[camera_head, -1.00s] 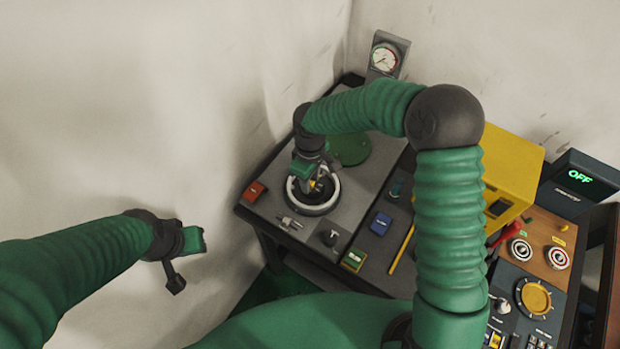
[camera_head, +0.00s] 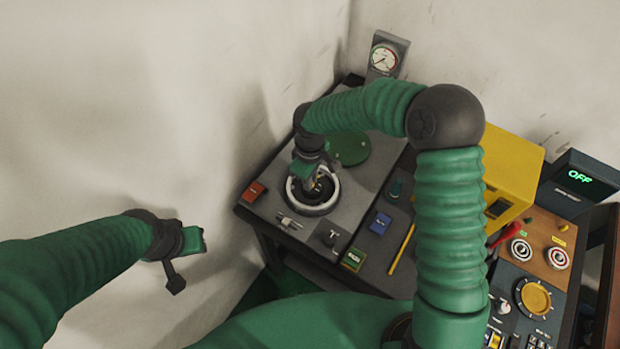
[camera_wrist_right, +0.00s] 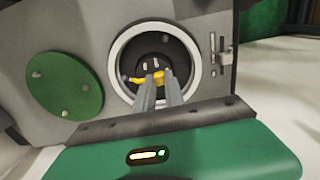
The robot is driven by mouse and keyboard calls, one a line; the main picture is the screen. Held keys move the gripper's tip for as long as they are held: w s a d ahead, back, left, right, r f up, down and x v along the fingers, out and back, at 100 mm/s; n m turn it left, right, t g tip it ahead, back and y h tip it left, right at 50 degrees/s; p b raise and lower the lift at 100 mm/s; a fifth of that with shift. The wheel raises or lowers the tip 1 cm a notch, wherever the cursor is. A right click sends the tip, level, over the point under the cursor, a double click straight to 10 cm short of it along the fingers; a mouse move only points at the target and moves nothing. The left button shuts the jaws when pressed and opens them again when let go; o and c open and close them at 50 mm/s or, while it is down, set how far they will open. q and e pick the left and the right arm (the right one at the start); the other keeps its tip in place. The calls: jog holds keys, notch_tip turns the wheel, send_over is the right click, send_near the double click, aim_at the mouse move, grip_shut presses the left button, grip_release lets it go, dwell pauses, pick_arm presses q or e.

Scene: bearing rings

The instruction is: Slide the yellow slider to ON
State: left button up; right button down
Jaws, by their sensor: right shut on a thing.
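The yellow slider (camera_wrist_right: 139,79) shows inside a round dark recess with a white ring, in the right wrist view. My right gripper (camera_wrist_right: 159,82) reaches into this recess with its two grey fingers and is shut on the yellow slider, which is partly hidden by the fingertips. In the head view my right gripper (camera_head: 313,184) points down into the white ring (camera_head: 333,198), and the slider is mostly hidden there. My left gripper (camera_head: 185,250) hangs at the left in front of the wall, away from the panel; its jaws cannot be made out clearly.
A display (camera_head: 579,177) at the right reads OFF. A green disc (camera_head: 349,148) lies beside the ring, and a small metal latch (camera_head: 288,222) is in front of it. A red block (camera_head: 254,191), a blue block (camera_head: 380,222) and a yellow box (camera_head: 510,165) stand around.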

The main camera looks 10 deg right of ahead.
jog(key=shift+d, duration=0.1)
dwell(0.5)
jog(key=shift+w+d+r+p, duration=0.15)
jog(key=shift+w+d+p, duration=0.35)
jog(key=shift+d+p, duration=0.05)
jog(key=shift+w+d, duration=0.25)
jog(key=c, duration=1.4)
grip_release()
jog(key=shift+d, duration=0.15)
notch_tip(320, 180, up, 16)
jog(key=shift+r, duration=0.2)
jog(key=shift+w, duration=0.1)
